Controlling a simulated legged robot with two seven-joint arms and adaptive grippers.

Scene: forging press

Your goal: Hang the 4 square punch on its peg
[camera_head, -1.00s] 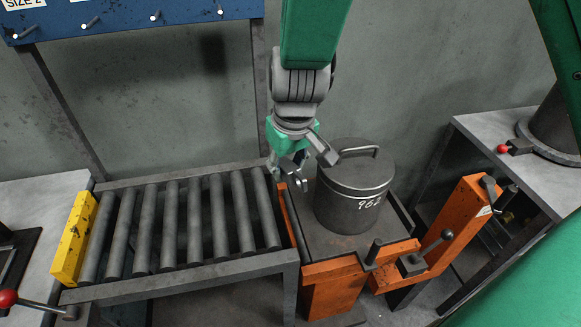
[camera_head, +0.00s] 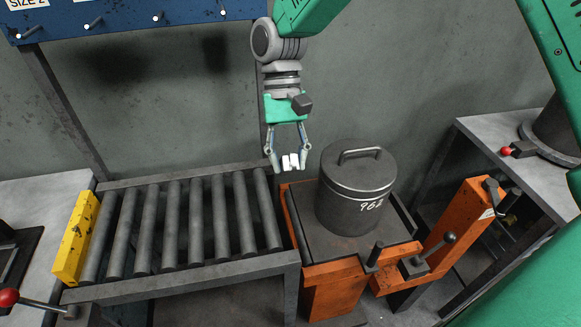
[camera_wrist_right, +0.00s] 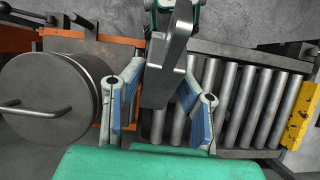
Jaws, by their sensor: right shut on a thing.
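My right gripper (camera_head: 288,160) hangs fingers-down above the gap between the roller table and the orange-framed stand. A blue peg board (camera_head: 125,22) is on the wall at the upper left, with several bare pegs (camera_head: 92,23) in view. A cut-off label reads "SIZE 2". My left gripper is out of view.
A lidded metal pot (camera_head: 356,185) marked with a number stands on the orange-framed stand (camera_head: 330,270), right of the gripper. The roller table (camera_head: 180,215) with a yellow end block (camera_head: 75,238) lies to the left. The wall below the board is clear.

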